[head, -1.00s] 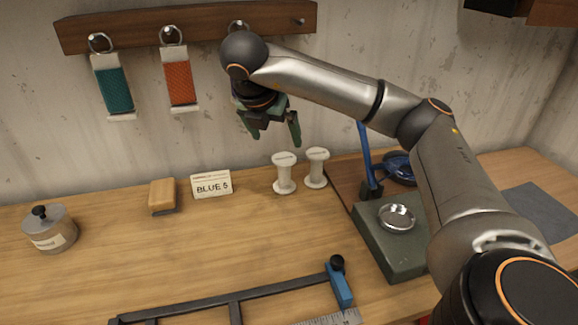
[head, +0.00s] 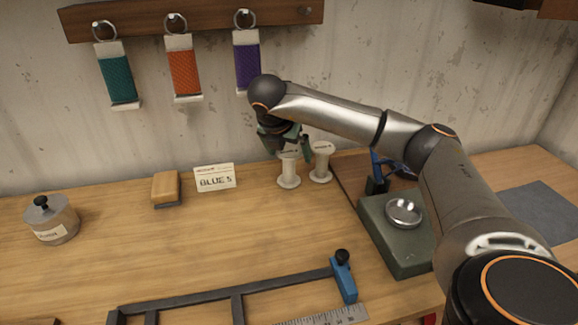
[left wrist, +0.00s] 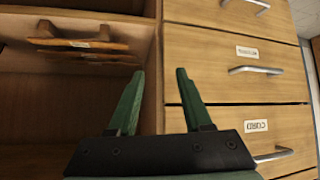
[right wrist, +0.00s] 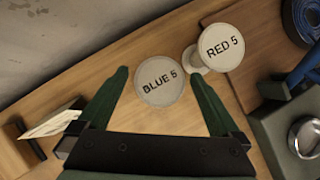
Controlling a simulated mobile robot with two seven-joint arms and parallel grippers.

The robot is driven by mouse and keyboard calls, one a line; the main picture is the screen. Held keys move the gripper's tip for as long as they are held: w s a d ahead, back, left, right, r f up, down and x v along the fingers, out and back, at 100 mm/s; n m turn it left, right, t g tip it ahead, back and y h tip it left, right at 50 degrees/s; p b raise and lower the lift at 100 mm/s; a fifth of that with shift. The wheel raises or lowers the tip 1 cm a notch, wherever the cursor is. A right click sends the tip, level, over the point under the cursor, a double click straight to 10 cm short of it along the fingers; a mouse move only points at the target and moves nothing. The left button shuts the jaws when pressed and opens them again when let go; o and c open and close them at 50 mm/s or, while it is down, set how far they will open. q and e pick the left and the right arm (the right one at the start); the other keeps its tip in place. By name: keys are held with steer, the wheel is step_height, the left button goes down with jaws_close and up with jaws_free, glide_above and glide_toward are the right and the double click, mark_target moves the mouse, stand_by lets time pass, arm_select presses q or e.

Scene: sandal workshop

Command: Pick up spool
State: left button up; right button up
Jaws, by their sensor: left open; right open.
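Two white spools stand upright at the back of the bench. The left spool (head: 288,172) reads "BLUE 5" on its top in the right wrist view (right wrist: 160,82). The right spool (head: 321,163) reads "RED 5" there (right wrist: 222,47). My right gripper (head: 288,152) is open and just above the BLUE 5 spool; in the right wrist view that spool's top lies between the fingertips, with no contact I can make out. The gripper partly covers the spool's top in the head view. My left gripper (left wrist: 160,80) is open and empty in front of wooden drawers.
A card reading "BLUE 5" (head: 215,178) and a wood-backed brush-like block (head: 166,188) stand left of the spools. A green block with a metal dish (head: 403,212) is at right. A dark frame (head: 215,298) lies in front. The bench middle is clear.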

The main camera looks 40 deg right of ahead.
steer(key=shift+w+d+f, duration=0.1)
steer(key=shift+d+f, duration=0.1)
steer(key=shift+f, duration=0.15)
steer(key=c, duration=1.3)
steer(key=shift+r, duration=0.1)
